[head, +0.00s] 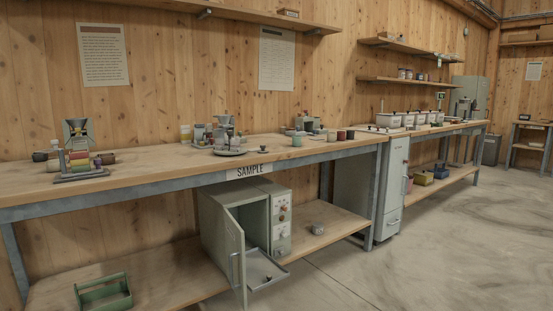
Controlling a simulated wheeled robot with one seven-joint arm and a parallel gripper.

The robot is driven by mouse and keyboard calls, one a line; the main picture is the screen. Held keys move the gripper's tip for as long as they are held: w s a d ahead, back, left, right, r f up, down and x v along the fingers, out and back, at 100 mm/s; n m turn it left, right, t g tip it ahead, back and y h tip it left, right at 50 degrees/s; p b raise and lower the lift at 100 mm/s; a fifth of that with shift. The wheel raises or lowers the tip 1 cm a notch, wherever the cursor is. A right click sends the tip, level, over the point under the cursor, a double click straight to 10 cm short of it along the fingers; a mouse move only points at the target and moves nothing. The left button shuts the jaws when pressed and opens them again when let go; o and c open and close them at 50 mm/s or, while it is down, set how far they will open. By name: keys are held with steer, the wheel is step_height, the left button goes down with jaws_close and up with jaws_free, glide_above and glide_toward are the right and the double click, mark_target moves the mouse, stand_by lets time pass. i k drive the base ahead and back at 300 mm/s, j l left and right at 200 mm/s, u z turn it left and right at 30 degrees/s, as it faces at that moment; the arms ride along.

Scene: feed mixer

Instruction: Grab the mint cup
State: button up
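I see several small cups on the long wooden bench (240,162). A small grey-green cup (296,141) stands near the bench's front edge, right of centre, and may be the mint cup; its exact colour is hard to tell at this size. A pale yellow-green container (185,132) stands farther left near the wall. A red cup (332,135) and dark cups stand just right of the grey-green one. My gripper is not in view.
A grey cabinet (222,230) under the bench has its door open and a tray pulled out. A green crate (103,292) sits on the lower shelf. A small stacked device (79,152) stands at the bench's left. The concrete floor (400,270) at right is clear.

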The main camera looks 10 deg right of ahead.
mark_target(296, 141)
steer(key=i+l, duration=0.35)
steer(key=l, duration=0.2)
steer(key=i+u, duration=0.2)
steer(key=i, duration=0.95)
steer(key=l, duration=0.1)
